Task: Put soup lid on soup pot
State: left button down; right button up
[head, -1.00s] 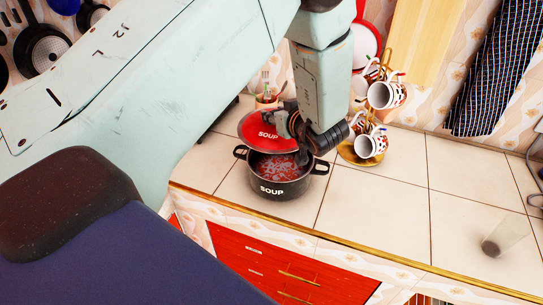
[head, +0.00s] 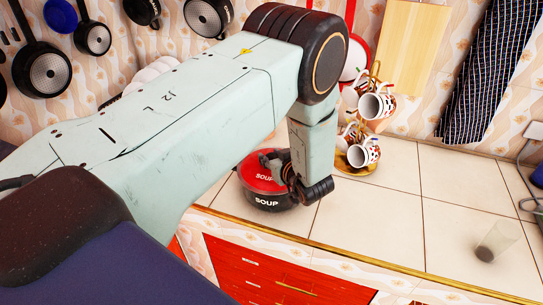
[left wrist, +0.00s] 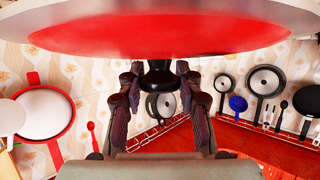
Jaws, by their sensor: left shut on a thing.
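The soup lid (head: 258,172) is red with a dark rim and the word SOUP. In the head view it lies over the mouth of the dark soup pot (head: 267,201), which stands on the tiled counter. The soup inside is hidden. I cannot tell whether the lid fully rests on the rim. My left gripper (head: 277,165) is at the lid's top, shut on its knob. In the left wrist view the lid (left wrist: 160,35) fills the top, and its black knob (left wrist: 158,76) sits between the fingers of the left gripper (left wrist: 159,80). My right gripper is not in view.
A cup stand with patterned cups (head: 376,106) is right of the pot, close to my left arm. A clear glass (head: 496,241) stands farther right on the counter (head: 400,200). Pans (head: 42,69) hang on the wall at left. The counter's middle is free.

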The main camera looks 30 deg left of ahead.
pick_arm(q)
jog(key=shift+w+a+f, duration=0.25)
jog(key=shift+a, duration=0.05)
jog(key=shift+a+f, duration=0.1)
jog(key=shift+f, duration=0.05)
jog(key=shift+s+d+f+b, duration=0.15)
jog(key=shift+d+b, duration=0.1)
jog(key=shift+b, duration=0.15)
jog(key=shift+f, duration=0.15)
jog(key=c, duration=1.4)
grip_release()
jog(key=o, duration=0.4)
jog(key=shift+a+f, duration=0.15)
jog(key=shift+a, duration=0.05)
jog(key=shift+c, duration=0.2)
jog(key=shift+o, duration=0.6)
jog(key=shift+s+d+r, duration=0.1)
jog(key=shift+d+r, duration=0.1)
